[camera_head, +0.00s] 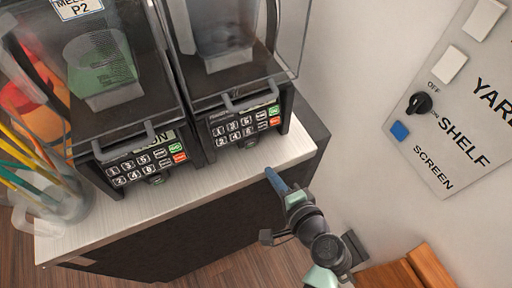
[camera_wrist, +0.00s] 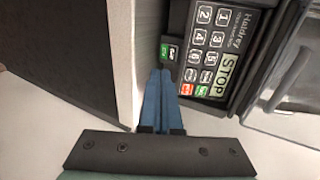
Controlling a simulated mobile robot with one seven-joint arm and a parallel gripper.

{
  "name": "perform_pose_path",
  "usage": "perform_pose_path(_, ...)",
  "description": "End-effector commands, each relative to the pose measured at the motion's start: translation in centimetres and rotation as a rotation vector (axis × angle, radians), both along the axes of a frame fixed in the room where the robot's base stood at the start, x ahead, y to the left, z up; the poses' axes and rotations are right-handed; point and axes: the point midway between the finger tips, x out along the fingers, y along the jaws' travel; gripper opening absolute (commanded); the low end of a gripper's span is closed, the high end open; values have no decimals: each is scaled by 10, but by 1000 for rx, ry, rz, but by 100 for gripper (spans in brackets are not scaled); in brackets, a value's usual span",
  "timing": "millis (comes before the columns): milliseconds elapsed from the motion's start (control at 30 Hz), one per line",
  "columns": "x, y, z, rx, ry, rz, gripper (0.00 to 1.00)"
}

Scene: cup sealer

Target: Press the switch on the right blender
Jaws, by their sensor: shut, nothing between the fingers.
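The right blender (camera_head: 225,60) is a dark machine with a clear cover on the counter. Its front keypad (camera_head: 245,126) has numbered, green and red-orange buttons. In the wrist view the keypad (camera_wrist: 208,50) lies sideways beside a display reading STOP. The switch (camera_wrist: 169,52), small and black with a green mark, juts out from the panel's lower edge; it also shows in the head view (camera_head: 250,143). My gripper (camera_head: 270,173) is shut and empty, its blue fingers in front of and below the panel. In the wrist view the fingertips (camera_wrist: 160,73) are close to the switch; contact cannot be told.
The left blender (camera_head: 130,100) stands beside it with a similar keypad. A clear jug with colored straws (camera_head: 45,185) is at the counter's left. The pale counter edge (camera_head: 215,185) runs below the blenders. A wall panel (camera_head: 455,100) with a knob is at right.

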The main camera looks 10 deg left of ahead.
Motion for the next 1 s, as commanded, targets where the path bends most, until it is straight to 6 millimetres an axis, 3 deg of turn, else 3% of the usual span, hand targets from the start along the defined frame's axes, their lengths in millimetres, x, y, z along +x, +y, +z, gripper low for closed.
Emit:
perform_pose_path(300, 45, 34, -21, 0, 0, 4, 0)
perform_pose_path(500, 66, 49, -16, -1, -1, 3, 0)
perform_pose_path(1000, 73, 54, -16, -2, 0, 2, 0)
